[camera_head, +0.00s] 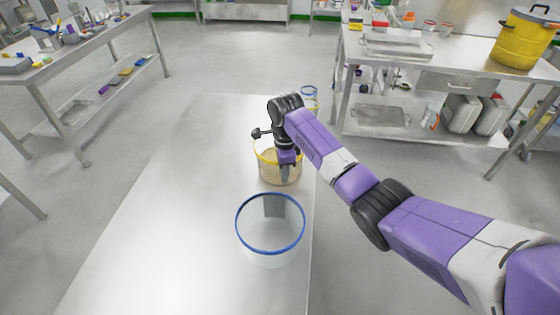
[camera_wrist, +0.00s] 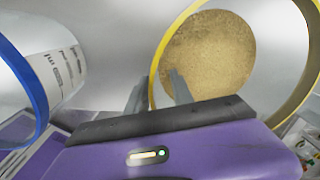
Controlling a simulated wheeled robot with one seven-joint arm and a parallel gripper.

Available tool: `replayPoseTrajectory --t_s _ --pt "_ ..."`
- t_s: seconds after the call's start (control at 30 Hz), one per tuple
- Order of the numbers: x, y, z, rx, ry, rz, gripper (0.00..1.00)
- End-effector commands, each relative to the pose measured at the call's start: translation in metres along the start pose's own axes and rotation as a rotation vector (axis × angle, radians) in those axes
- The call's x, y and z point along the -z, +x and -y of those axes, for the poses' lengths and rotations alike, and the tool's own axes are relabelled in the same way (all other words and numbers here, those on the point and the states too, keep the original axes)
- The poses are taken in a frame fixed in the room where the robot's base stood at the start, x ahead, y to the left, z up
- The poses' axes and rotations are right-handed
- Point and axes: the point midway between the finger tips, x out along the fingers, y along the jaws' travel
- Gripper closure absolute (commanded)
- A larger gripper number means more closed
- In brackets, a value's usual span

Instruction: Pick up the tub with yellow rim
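The clear tub with yellow rim (camera_head: 268,176) stands upright on the steel table, with tan granules in its bottom. It also shows in the wrist view (camera_wrist: 312,40), where I look down into it. My gripper (camera_head: 284,174) points down at the tub and partly hides it. In the wrist view my gripper's two fingers (camera_wrist: 158,86) are apart, one outside and one inside the near-left part of the yellow rim. A gap shows between the fingers, and I see no firm contact with the wall.
A clear tub with blue rim (camera_head: 238,235) stands nearer on the same table (camera_head: 160,210); in the wrist view it is at left (camera_wrist: 38,100). The table's left part is clear. A yellow drum (camera_head: 522,42) stands on the right bench.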

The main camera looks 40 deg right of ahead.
Motion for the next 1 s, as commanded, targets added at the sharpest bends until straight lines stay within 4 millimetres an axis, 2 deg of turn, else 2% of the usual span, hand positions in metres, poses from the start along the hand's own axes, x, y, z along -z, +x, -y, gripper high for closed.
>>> replayPoseTrajectory --t_s 0.03,0.17,0.2,1.0 --pt "-0.0001 -0.0001 0.0000 0.000 0.000 0.000 0.72" --pt "-0.0001 -0.0002 -0.0001 0.000 0.000 0.000 0.97" --pt "-0.0002 -0.0002 -0.0001 0.000 0.000 0.000 1.00" --pt "-0.0002 -0.0006 -0.0001 0.000 -0.001 0.000 1.00"
